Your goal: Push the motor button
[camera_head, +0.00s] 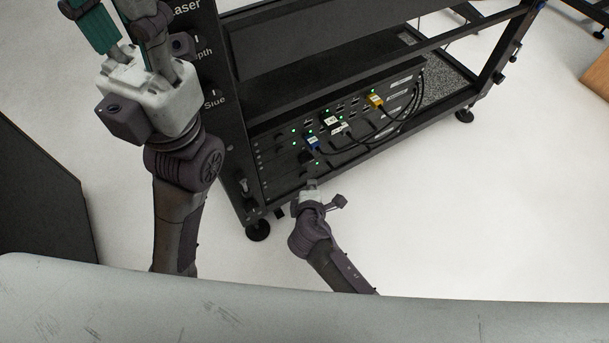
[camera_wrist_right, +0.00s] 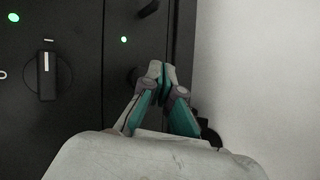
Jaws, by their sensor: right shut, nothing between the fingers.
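My right gripper (camera_head: 312,184) is low at the front of a black rack in the head view. In the right wrist view its fingers (camera_wrist_right: 160,76) are together and empty, in front of a dark panel (camera_wrist_right: 82,120). A dark knob or button (camera_wrist_right: 136,76) shows partly behind the fingers; I cannot tell whether they touch it. No readable label marks the motor button, so I cannot tell which control it is. My left gripper (camera_head: 112,32) is raised at upper left, its fingertips cut off by the frame.
A rotary switch (camera_wrist_right: 47,74) and a green light (camera_wrist_right: 124,39) are on the panel. The rack's lower shelf holds a black unit with green lights, a blue plug (camera_head: 312,143), a yellow plug (camera_head: 376,100) and black cables. The white floor (camera_head: 480,230) at right is clear.

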